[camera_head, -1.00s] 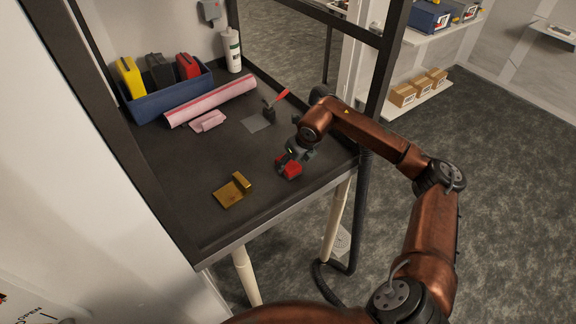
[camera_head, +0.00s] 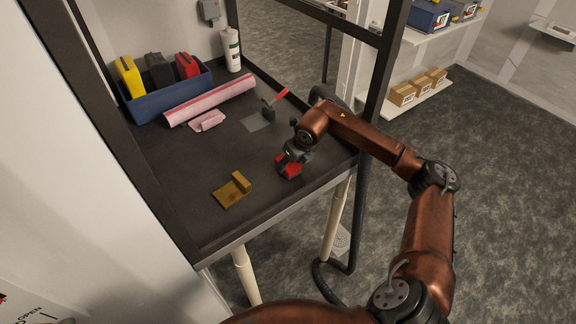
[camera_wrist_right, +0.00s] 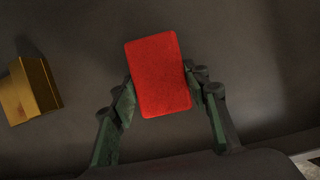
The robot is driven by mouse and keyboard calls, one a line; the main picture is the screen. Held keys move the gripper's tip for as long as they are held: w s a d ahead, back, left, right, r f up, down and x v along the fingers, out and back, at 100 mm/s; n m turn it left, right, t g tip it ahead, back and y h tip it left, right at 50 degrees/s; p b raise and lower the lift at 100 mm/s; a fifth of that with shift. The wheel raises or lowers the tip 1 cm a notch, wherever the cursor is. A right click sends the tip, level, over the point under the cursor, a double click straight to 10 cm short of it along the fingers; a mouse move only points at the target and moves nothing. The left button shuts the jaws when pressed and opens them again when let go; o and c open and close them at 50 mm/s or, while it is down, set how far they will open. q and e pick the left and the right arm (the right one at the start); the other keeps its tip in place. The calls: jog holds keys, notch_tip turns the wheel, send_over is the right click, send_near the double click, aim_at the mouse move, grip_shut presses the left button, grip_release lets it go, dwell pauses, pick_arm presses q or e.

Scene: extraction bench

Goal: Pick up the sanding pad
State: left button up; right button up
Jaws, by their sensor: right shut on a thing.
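The sanding pad is a red block (camera_head: 289,165) at the right front part of the dark bench top. In the right wrist view its red rectangular face (camera_wrist_right: 158,75) fills the space between the two fingers. My right gripper (camera_head: 292,160) is shut on it, a finger against each long side. In the right wrist view the gripper (camera_wrist_right: 160,88) shows both green-grey fingers. Whether the pad touches the bench or is just above it, I cannot tell. My left gripper is not in view.
A brass angled piece (camera_head: 232,191) lies to the left on the bench. Behind are a pink roll (camera_head: 210,100), a small pink piece (camera_head: 207,121), a red-handled tool (camera_head: 273,103), a white bottle (camera_head: 231,50) and a blue bin (camera_head: 165,98). Dark frame posts border the bench.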

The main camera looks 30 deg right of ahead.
jog(key=shift+r, duration=0.1)
jog(key=shift+r, duration=0.55)
jog(key=s+a+r+b, duration=0.1)
jog(key=s+a+r, duration=0.6)
jog(key=s+r, duration=0.4)
jog(key=shift+s+a+r, duration=0.2)
jog(key=shift+s+r, duration=0.15)
jog(key=shift+s, duration=0.1)
